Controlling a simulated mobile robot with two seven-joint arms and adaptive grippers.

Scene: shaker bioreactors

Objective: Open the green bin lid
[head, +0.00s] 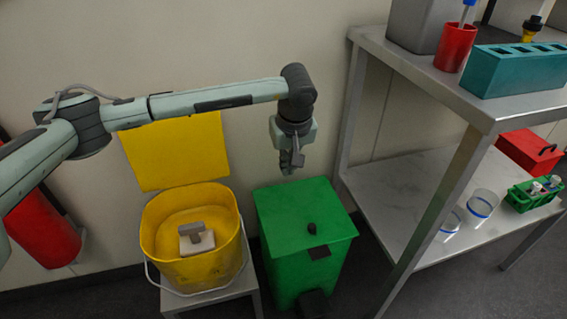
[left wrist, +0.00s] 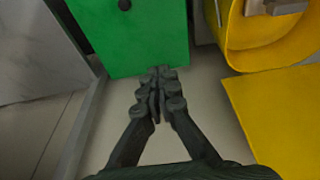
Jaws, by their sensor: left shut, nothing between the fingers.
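The green bin (head: 300,275) stands on the floor between the yellow bucket and the metal table. Its green lid (head: 283,212) is shut and has a small black knob (head: 312,229) on top. The lid also shows at the top of the left wrist view (left wrist: 140,40), with part of the knob (left wrist: 124,5). My left gripper (head: 291,165) points down above the lid's back edge, near the wall. Its fingers (left wrist: 157,88) are together and empty, apart from the knob. My right gripper is in neither view.
A yellow bucket (head: 160,265) with a raised yellow lid (head: 178,152) stands on a small stand left of the bin. A metal table (head: 375,185) with a lower shelf is close on the right. A red cylinder (head: 42,230) is at far left.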

